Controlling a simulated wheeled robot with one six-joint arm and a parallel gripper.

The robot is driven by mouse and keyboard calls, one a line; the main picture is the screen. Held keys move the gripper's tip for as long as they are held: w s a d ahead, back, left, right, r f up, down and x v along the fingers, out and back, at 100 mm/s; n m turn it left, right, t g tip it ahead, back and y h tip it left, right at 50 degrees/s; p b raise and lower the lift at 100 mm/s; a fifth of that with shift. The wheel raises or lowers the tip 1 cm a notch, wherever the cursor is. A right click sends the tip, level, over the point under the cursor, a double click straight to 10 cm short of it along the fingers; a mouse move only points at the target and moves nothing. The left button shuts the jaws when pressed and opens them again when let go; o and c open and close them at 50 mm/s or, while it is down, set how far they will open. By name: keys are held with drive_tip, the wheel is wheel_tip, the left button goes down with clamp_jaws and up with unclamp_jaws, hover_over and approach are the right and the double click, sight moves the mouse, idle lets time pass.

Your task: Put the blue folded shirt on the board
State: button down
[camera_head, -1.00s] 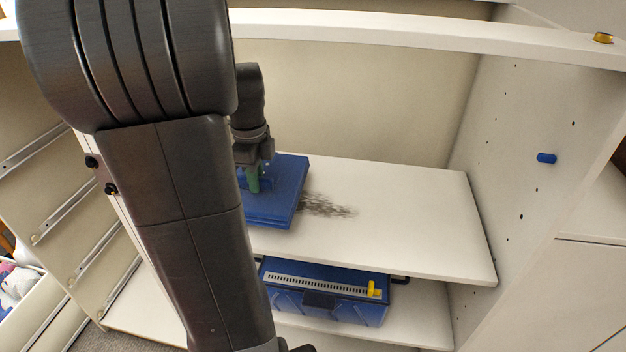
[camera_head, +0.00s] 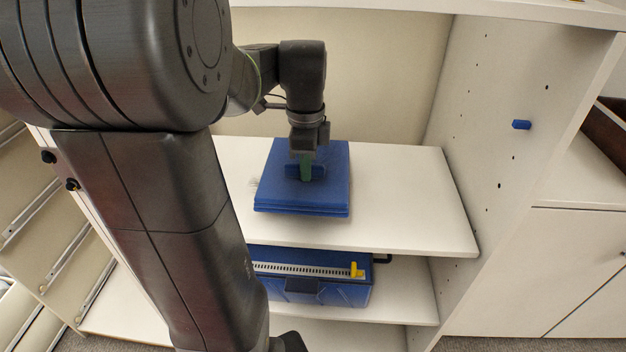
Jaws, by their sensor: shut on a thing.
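The blue folded shirt (camera_head: 325,192) is a flat, square, layered blue bundle at the upper white board (camera_head: 415,205) of the open cabinet. My gripper (camera_head: 306,172) points down at the middle of the shirt and is shut on it, with a green part showing between the jaws. The shirt looks level over the board. I cannot tell whether its underside touches the board. My arm hides the left part of the board.
A blue case (camera_head: 310,288) with a yellow piece stands on the lower shelf. A blue peg (camera_head: 521,125) sticks out of the right side wall. The board is bare right of the shirt. A white top panel (camera_head: 400,10) runs above.

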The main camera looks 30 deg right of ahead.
sight(313, 177)
drive_tip(key=shift+s+d, duration=0.2)
drive_tip(key=shift+d, duration=0.2)
drive_tip(key=f, duration=0.1)
drive_tip(key=f+b, duration=0.1)
drive_tip(key=f, duration=0.1)
drive_tip(key=shift+s+d+f+b, duration=0.1)
drive_tip(key=shift+d+f+b, duration=0.1)
drive_tip(key=shift+f+b, duration=0.1)
drive_tip(key=shift+r, duration=0.1)
drive_tip(key=c, duration=1.4)
unclamp_jaws()
drive_tip(key=shift+r+p, duration=1.25)
drive_tip(key=shift+r, duration=2.45)
